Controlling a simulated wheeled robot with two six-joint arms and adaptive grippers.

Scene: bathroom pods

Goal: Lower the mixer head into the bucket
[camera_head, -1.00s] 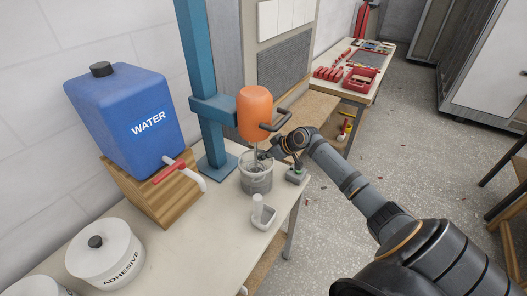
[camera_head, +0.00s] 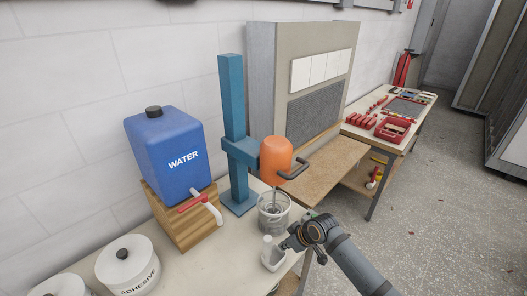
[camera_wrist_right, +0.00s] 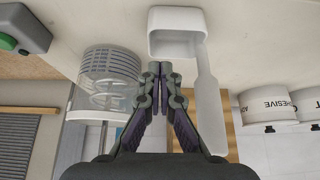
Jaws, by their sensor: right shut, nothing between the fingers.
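The orange mixer head (camera_head: 275,158) hangs on the blue stand (camera_head: 236,150), with a dark handle (camera_head: 294,170) on its right side. Its shaft runs down into the clear bucket (camera_head: 273,222) on the table. My right gripper (camera_head: 284,244) is in front of the bucket, close to the white scoop (camera_head: 268,258). In the wrist view its fingers (camera_wrist_right: 161,72) are shut and empty, between bucket and scoop (camera_wrist_right: 178,20). My left gripper is out of view.
A blue water container (camera_head: 165,155) stands on a wooden block (camera_head: 185,225) at the left. White adhesive tubs (camera_head: 127,262) sit at the front left. A box with a green button (camera_wrist_right: 20,30) is beside the bucket. Another table (camera_head: 405,120) with red tools stands behind.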

